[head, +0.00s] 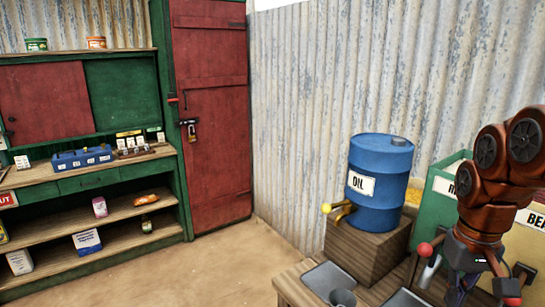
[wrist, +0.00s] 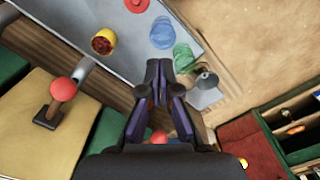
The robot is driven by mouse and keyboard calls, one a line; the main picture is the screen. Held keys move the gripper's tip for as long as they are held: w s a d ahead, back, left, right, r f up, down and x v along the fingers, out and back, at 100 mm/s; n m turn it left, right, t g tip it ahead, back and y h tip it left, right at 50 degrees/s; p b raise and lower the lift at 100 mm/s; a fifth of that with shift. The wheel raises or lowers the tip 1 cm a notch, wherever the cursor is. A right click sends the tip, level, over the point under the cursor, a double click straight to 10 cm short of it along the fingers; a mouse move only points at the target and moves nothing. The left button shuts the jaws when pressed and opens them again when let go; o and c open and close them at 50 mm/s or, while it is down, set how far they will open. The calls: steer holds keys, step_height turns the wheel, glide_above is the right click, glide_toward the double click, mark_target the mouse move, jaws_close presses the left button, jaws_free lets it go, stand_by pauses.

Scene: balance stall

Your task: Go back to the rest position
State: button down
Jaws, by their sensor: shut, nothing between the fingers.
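My gripper (wrist: 158,72) is shut and empty in the wrist view, its dark fingers together above the counter. In the head view my gripper (head: 482,288) hangs at the lower right, below my reddish-brown arm, and its fingertips are not clear there. No rest position is marked in either view.
A blue oil drum (head: 378,190) with a brass tap stands on a wooden box (head: 365,250). A green bin (head: 440,205) is right of it. The wrist view shows a yellow cup (wrist: 104,42), green glass (wrist: 184,58) and red-knobbed lever (wrist: 62,90). Floor before the red door (head: 212,115) is clear.

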steer(key=s+a+f+n+g, duration=0.1)
steer(key=s+a+f, duration=1.1)
steer(key=s+a, duration=0.2)
steer(key=shift+s+n, duration=0.4)
steer(key=shift+s, duration=0.7)
steer(key=shift+d, duration=0.15)
